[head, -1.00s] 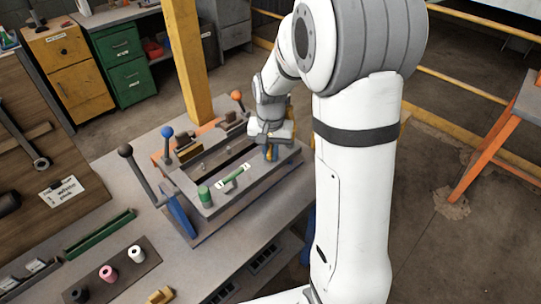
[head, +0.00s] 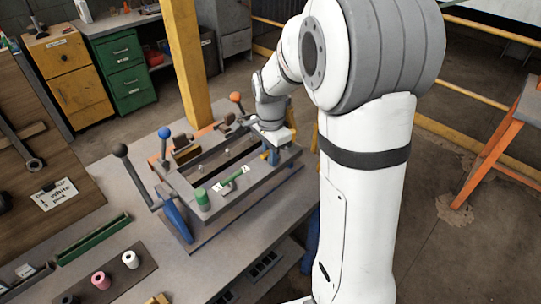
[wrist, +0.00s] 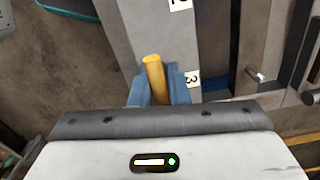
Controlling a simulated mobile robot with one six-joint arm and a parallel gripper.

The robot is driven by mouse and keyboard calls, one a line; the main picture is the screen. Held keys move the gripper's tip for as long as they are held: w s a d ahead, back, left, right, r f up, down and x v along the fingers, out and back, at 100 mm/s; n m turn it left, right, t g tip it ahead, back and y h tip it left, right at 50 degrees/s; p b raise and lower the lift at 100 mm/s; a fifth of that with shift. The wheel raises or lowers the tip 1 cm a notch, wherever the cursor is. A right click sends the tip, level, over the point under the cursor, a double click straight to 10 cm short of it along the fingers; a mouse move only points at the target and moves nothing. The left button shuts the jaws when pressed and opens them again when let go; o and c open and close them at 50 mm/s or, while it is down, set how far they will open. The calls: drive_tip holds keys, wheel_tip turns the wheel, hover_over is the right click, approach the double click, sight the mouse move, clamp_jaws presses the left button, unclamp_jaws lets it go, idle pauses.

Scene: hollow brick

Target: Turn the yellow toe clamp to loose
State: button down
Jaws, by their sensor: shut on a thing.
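The yellow toe clamp handle (wrist: 155,80) stands between the blue fingers of my gripper (wrist: 159,92) in the wrist view. My gripper is shut on it. The yellow end sticks out past the fingertips, beside the grey rail (wrist: 165,35) with white number labels. In the head view my gripper (head: 272,155) is at the right end of the fixture (head: 215,172) on the bench. The arm and wrist hide most of the clamp there.
Levers with a black knob (head: 120,149), a blue knob (head: 164,132) and an orange knob (head: 235,97) stand up around the fixture. A yellow post (head: 186,65) rises behind the bench.

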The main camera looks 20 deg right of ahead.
drive_tip(key=shift+m, duration=0.5)
drive_tip(key=c, duration=1.5)
unclamp_jaws()
drive_tip(key=shift+o, duration=0.2)
wheel_tip(320, 180, up, 8)
drive_tip(key=shift+f+b, duration=0.1)
drive_tip(key=shift+b, duration=0.35)
